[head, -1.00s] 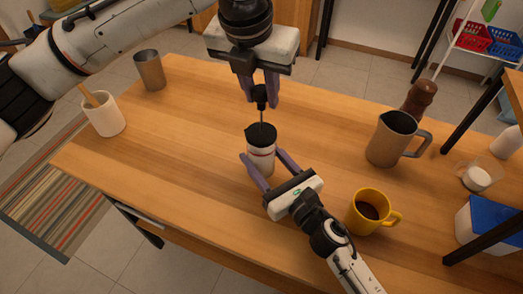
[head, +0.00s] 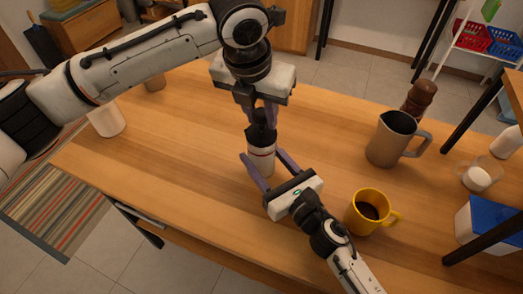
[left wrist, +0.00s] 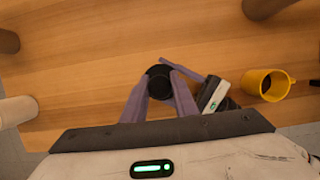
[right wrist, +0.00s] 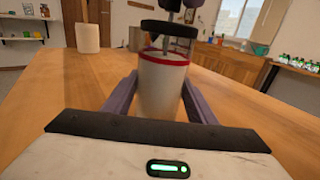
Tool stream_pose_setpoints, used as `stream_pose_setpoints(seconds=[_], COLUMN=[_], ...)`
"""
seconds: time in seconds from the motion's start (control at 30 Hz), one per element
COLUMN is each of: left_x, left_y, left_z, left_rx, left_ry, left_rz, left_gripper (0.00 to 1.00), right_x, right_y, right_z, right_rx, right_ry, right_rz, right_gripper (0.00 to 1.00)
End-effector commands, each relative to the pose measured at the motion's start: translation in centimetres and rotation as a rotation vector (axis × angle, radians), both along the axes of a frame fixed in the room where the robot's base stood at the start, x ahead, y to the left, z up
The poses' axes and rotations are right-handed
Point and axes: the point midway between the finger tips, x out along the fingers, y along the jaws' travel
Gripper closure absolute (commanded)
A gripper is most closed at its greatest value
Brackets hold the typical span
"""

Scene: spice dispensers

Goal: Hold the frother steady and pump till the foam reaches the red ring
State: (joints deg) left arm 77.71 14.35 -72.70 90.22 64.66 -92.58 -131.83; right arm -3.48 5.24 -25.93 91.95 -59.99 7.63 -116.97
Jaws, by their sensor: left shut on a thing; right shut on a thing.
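The frother (head: 261,160) stands upright on the wooden table, with a pale body, black lid and red ring. In the right wrist view the frother (right wrist: 162,92) has white contents up to about the red ring (right wrist: 164,59), with a clearer band above; the exact level is hard to tell. My right gripper (head: 262,166) is shut around the body from the front. My left gripper (head: 262,112) is above, pointing down, shut on the black plunger knob (left wrist: 160,72). The knob is low, close to the lid, and partly hidden by the fingers in the head view.
A yellow mug (head: 367,212) of dark liquid stands close right of my right gripper. A metal pitcher (head: 390,142), a pepper mill (head: 419,98) and a blue-lidded box (head: 494,228) are farther right. A white pot (head: 107,120) is at left.

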Motion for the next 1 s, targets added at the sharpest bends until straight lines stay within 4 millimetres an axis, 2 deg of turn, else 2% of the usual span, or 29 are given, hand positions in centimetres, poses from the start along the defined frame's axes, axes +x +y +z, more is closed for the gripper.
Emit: stream_pose_setpoints(seconds=[0.1,0.23,0.27,0.37,0.67,1.0], left_x=[0.0,0.0,0.0,0.0,0.0,0.0], left_y=[0.1,0.1,0.1,0.1,0.0,0.0], left_z=[-0.7,-0.7,-0.7,-0.6,-0.4,2.7], left_rx=[0.003,0.003,0.003,0.003,0.001,0.0], left_ry=[0.003,0.003,0.003,0.002,0.001,-0.002], left_rz=[0.003,0.003,0.003,0.002,0.0,0.0], left_gripper=[0.94,0.94,0.69,0.52,0.52,0.52], right_x=[-0.1,-0.1,-0.1,-0.1,-0.1,0.0], right_y=[0.1,0.1,0.1,0.1,0.1,0.1], right_z=[0.0,0.0,0.0,0.0,0.0,0.0], right_rx=[-0.002,-0.002,-0.002,-0.002,-0.001,0.0], right_ry=[-0.001,-0.001,-0.001,-0.001,-0.001,0.0], right_rz=[0.003,0.003,0.003,0.002,0.002,0.001], right_gripper=[0.8,0.8,0.8,0.8,0.8,0.8])
